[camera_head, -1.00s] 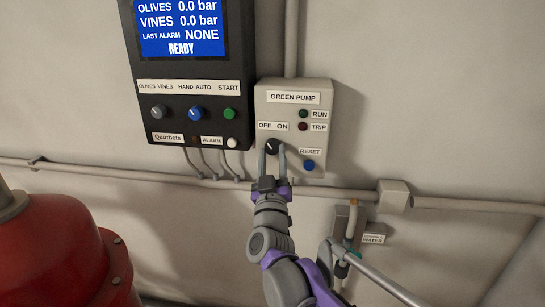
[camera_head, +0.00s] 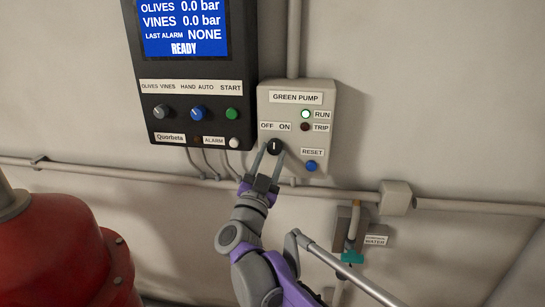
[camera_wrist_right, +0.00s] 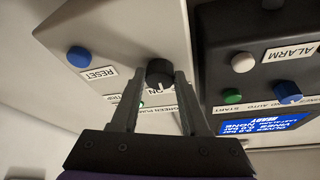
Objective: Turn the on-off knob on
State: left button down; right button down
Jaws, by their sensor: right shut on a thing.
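The black on-off knob (camera_head: 274,147) is on the grey GREEN PUMP box (camera_head: 325,95), below the OFF and ON labels. Its pale mark points roughly upward, slightly right. The green RUN lamp (camera_head: 305,114) is lit and the TRIP lamp (camera_head: 305,127) is dark. My right gripper (camera_head: 270,152) is shut on the knob, one finger on each side. In the right wrist view the knob (camera_wrist_right: 159,73) sits between the fingertips of the gripper (camera_wrist_right: 158,80). My left gripper is not in view.
A dark control panel (camera_head: 190,70) with a blue screen reading READY stands left of the box. A blue RESET button (camera_head: 311,166) is just right of the gripper. A pipe (camera_head: 460,205) crosses the wall below. A red tank (camera_head: 60,250) fills the lower left.

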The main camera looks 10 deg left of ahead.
jog(key=m+h, duration=0.1)
jog(key=m, duration=0.1)
jog(key=m+g+h, duration=0.1)
jog(key=m, duration=0.2)
jog(key=m+g+h+p, duration=0.1)
jog(key=m, duration=0.2)
jog(key=shift+a+r, duration=0.2)
jog(key=shift+a, duration=0.1)
jog(key=shift+m+g+h, duration=0.3)
jog(key=shift+m+h, duration=0.1)
jog(key=shift+c, duration=2)
grip_release()
jog(key=b+v, duration=0.2)
jog(key=v, duration=0.9)
jog(key=shift+d, duration=0.1)
